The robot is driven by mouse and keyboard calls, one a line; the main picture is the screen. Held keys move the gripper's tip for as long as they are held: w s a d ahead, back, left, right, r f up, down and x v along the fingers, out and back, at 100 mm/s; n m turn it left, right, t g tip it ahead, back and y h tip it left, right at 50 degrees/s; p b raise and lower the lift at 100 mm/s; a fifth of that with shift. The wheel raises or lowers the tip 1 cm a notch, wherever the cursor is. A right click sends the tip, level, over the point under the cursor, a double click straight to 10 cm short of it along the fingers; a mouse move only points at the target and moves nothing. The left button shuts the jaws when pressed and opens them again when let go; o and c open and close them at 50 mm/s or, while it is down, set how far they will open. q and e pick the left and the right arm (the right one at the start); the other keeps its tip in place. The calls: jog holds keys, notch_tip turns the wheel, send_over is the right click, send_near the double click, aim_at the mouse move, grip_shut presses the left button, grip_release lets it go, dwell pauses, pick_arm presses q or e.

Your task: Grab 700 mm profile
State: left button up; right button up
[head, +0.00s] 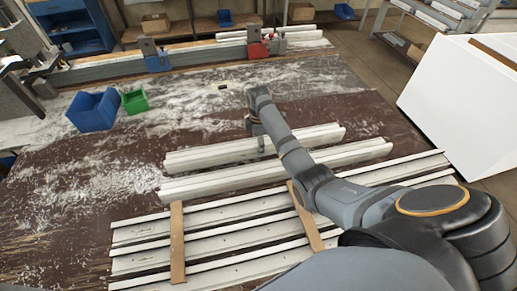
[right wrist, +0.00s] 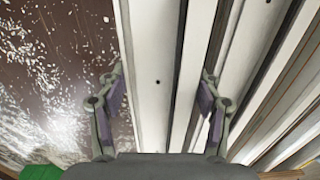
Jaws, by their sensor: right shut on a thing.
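Two loose white profiles lie side by side on the dusty brown bench. The far, shorter profile (head: 212,153) is under my right gripper (head: 262,143). The near, longer profile (head: 235,179) lies parallel to it, closer to me. The profile seems to rest on the bench still. My forearm hides part of the near profile. My left gripper is not in view.
A blue bin (head: 92,110) and a green bin (head: 134,101) stand at the left. A rail with blue (head: 157,62) and red clamps (head: 258,51) runs along the back.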

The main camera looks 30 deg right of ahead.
aim_at(255, 142)
jog(key=s+a+r+p, duration=0.6)
jog(key=s+a+r, duration=0.3)
jog(key=s+r, duration=0.1)
jog(key=shift+s+a+p, duration=0.15)
jog(key=shift+a+p, duration=0.05)
jog(key=shift+p, duration=0.2)
